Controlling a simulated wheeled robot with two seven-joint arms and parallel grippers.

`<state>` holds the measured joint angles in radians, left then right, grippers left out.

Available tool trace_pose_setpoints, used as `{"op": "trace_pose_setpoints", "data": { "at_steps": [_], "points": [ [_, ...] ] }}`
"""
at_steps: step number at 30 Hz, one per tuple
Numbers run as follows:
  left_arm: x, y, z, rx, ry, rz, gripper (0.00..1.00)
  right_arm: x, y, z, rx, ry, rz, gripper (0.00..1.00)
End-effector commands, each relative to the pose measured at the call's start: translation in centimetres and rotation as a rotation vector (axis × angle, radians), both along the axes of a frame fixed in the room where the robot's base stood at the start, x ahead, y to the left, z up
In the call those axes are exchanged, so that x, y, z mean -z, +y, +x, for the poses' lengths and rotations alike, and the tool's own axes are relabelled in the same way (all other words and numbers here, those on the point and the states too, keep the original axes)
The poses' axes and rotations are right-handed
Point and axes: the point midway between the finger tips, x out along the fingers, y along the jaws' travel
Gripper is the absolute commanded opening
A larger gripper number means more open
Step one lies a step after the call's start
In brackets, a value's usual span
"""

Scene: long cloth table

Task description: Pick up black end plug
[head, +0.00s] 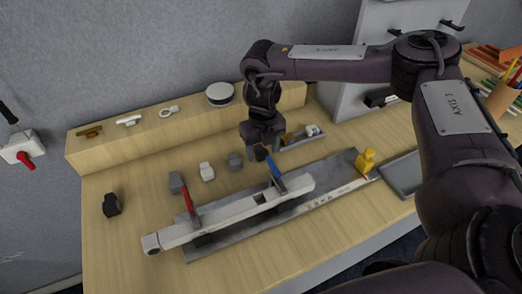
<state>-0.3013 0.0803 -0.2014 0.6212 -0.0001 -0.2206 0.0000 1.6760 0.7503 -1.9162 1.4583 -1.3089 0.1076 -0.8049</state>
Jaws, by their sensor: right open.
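My right gripper (263,143) reaches down over the back middle of the table. It is open. A small black piece (260,154), which looks like the black end plug, is at its fingertips. It stands at the right end of a row of small plugs: a dark grey one (177,183), a white one (207,172) and a grey one (235,160). Whether the fingers surround or touch the black piece cannot be told. Another black object (111,204) lies apart at the left of the table. My left gripper is not in view.
A long pale rail (225,215) lies on a grey mat (310,205), with a red-handled clamp (189,201) and a blue-handled one (275,170). A small tray (303,135) is right of the gripper. A raised shelf (180,130) runs behind. The front-left table is clear.

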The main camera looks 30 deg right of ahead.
Motion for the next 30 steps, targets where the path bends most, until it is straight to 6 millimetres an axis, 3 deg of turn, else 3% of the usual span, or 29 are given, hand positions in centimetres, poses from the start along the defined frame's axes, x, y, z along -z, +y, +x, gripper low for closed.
{"op": "trace_pose_setpoints", "data": {
  "at_steps": [8, 18, 30],
  "points": [
    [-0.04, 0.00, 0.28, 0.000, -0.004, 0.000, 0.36, 0.23, 0.03, 0.06, 0.000, -0.002, 0.001, 0.54],
    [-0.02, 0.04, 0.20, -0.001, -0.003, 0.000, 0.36, 0.21, 0.03, 0.06, -0.001, -0.002, 0.000, 0.09],
    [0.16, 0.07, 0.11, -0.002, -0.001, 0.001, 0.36, -0.51, 0.02, 0.08, 0.000, -0.002, 0.000, 0.08]
  ]
}}
